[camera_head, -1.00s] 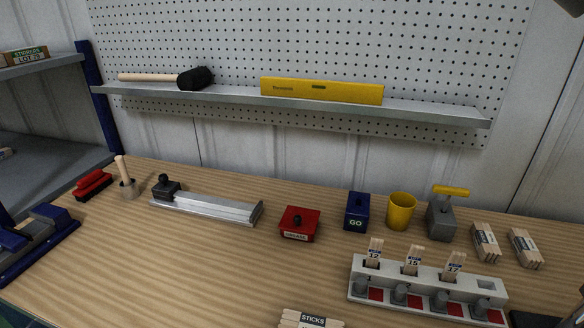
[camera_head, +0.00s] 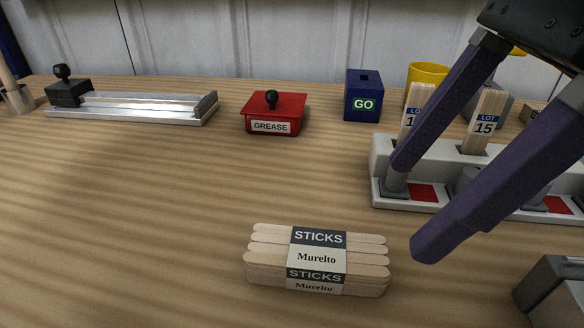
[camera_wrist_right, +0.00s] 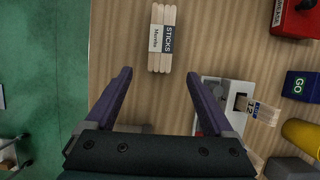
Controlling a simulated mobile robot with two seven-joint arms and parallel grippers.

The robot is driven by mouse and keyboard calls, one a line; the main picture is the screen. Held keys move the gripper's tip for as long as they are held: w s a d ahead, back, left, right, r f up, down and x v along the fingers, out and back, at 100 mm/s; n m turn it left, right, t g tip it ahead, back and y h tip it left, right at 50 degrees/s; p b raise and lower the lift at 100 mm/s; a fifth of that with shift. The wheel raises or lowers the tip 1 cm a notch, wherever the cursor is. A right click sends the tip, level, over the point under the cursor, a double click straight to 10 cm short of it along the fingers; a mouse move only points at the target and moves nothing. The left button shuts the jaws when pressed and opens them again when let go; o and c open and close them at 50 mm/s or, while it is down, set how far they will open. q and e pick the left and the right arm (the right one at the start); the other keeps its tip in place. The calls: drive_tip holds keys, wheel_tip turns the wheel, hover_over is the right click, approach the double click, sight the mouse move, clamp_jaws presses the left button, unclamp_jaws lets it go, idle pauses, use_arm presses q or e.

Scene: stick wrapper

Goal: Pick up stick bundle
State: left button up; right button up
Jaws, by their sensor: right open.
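The stick bundle (camera_head: 318,262) lies flat on the wooden bench near its front, with a dark and white label reading STICKS and Murelto. It also shows in the right wrist view (camera_wrist_right: 162,38), beyond the fingertips and near the bench edge. My right gripper (camera_head: 412,205) is open and empty, to the right of and above the bundle in the head view. In the right wrist view its two fingers (camera_wrist_right: 162,75) are spread apart, with bench between them. The gripper hides part of the stick holder. My left gripper is not in view.
A white holder (camera_head: 378,178) with upright lot sticks stands right of the bundle. Behind are a red GREASE box (camera_head: 273,113), a blue GO box (camera_head: 363,95), a yellow cup (camera_head: 428,72) and a metal rail tool (camera_head: 140,108). The bench left of the bundle is clear.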

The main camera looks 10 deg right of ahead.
sight(358, 252)
drive_tip(key=shift+x, duration=1.1)
drive_tip(key=x, duration=0.5)
drive_tip(key=shift+a+f, duration=0.1)
drive_tip(key=shift+f, duration=0.1)
clamp_jaws()
